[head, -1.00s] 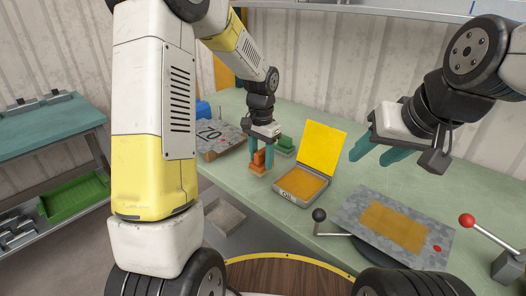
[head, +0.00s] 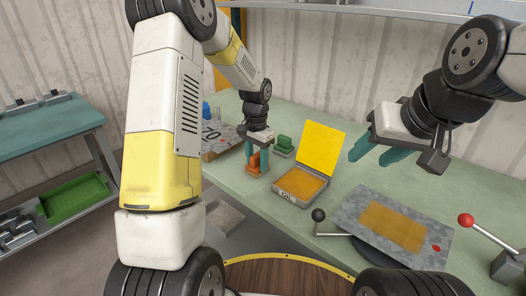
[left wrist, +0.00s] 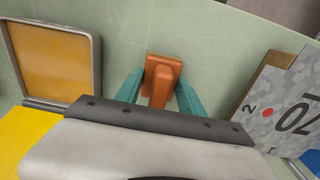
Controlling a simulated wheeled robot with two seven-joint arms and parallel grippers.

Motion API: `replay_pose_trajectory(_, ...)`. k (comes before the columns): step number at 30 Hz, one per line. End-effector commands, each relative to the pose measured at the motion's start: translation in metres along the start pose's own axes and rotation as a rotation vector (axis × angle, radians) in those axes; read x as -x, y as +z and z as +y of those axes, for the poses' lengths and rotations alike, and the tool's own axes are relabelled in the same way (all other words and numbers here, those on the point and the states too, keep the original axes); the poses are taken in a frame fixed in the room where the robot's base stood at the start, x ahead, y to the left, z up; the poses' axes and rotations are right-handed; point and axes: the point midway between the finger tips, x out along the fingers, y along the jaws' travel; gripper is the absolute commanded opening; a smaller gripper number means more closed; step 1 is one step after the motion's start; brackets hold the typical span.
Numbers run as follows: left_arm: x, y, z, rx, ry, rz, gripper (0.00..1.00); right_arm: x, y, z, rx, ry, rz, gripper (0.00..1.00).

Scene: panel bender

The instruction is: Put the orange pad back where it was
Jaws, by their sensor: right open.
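The orange pad (head: 256,163) is a small block with a raised grip, over the green table just left of the open oil box (head: 300,184). My left gripper (head: 262,160) reaches down to it, and its teal fingers are shut on the pad. In the left wrist view the orange pad (left wrist: 161,78) sits between the fingers (left wrist: 160,98); its near end is hidden. I cannot tell whether its underside touches the table. My right gripper (head: 373,152) is open and empty above the table at the right.
A green pad (head: 284,145) stands just behind the orange one. A plate marked 70 (left wrist: 285,105) lies to the left in the head view. A grey sheet with an oily patch (head: 392,227) and a red-knobbed lever (head: 467,220) are at the right.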

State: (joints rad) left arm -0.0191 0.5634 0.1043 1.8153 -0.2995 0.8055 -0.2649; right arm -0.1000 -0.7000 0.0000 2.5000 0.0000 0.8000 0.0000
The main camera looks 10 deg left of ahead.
Motion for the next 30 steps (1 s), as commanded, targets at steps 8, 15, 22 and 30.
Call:
replay_pose_trajectory(8,0.0,0.0,0.0,0.0,0.0,0.0,0.68,0.0,0.0,0.0,0.0,0.0,0.0,0.48)
replay_pose_trajectory(15,0.006,-0.001,0.0,0.0,-0.001,0.002,0.68,0.0,0.0,0.0,0.0,0.0,0.0,0.48)
replay_pose_trajectory(22,0.045,-0.001,-0.001,0.0,-0.003,0.004,0.68,0.0,0.0,0.0,0.0,0.0,0.0,0.48)
replay_pose_trajectory(30,0.1,-0.001,0.0,0.0,-0.002,0.003,0.68,0.0,0.0,0.0,0.0,0.0,0.0,0.48)
